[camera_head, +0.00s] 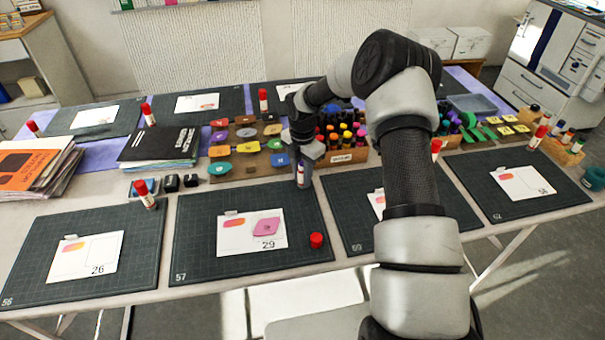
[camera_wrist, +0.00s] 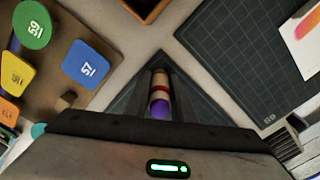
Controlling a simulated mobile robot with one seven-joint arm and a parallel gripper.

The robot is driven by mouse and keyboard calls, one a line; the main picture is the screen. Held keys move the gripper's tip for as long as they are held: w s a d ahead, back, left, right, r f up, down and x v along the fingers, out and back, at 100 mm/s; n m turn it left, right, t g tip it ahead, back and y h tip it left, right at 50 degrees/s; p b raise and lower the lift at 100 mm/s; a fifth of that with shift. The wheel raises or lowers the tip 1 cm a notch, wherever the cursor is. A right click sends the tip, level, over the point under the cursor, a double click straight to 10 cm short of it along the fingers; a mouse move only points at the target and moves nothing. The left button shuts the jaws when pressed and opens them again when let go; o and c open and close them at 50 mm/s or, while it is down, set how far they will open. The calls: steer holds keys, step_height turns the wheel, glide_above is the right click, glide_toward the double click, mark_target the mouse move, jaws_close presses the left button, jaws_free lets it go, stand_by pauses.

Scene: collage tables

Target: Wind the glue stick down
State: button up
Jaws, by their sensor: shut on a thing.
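My gripper (camera_head: 301,160) is shut on a glue stick (camera_head: 301,178) and holds it upright near the back edge of the mat marked 57. In the wrist view the glue stick (camera_wrist: 160,92) sits between the fingers, with a pale body, a red band and a purple end towards the palm. How far the glue stands out is hard to tell. A loose red cap (camera_head: 316,240) lies on mat 57 (camera_head: 195,255), right of the card marked 29 (camera_head: 235,246). That card bears an orange shape and a pink piece (camera_head: 266,227).
Other mats with cards and capped red glue sticks (camera_head: 145,194) stand around. A rack of coloured numbered pieces (camera_head: 247,163) is left of my gripper, and a crate of markers (camera_head: 343,157) is right. Mat 57 has bare room in front.

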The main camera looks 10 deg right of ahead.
steer(key=n, duration=0.2)
steer(key=shift+f+n, duration=0.1)
steer(key=shift+n, duration=0.3)
steer(key=shift+p, duration=0.3)
steer(key=o, duration=1.1)
steer(key=m+b, duration=0.1)
steer(key=m, duration=0.3)
steer(key=shift+m, duration=0.3)
steer(key=m+b, duration=0.1)
steer(key=m, duration=0.3)
steer(key=m+b, duration=0.1)
steer(key=m, duration=0.5)
steer(key=shift+s, duration=0.1)
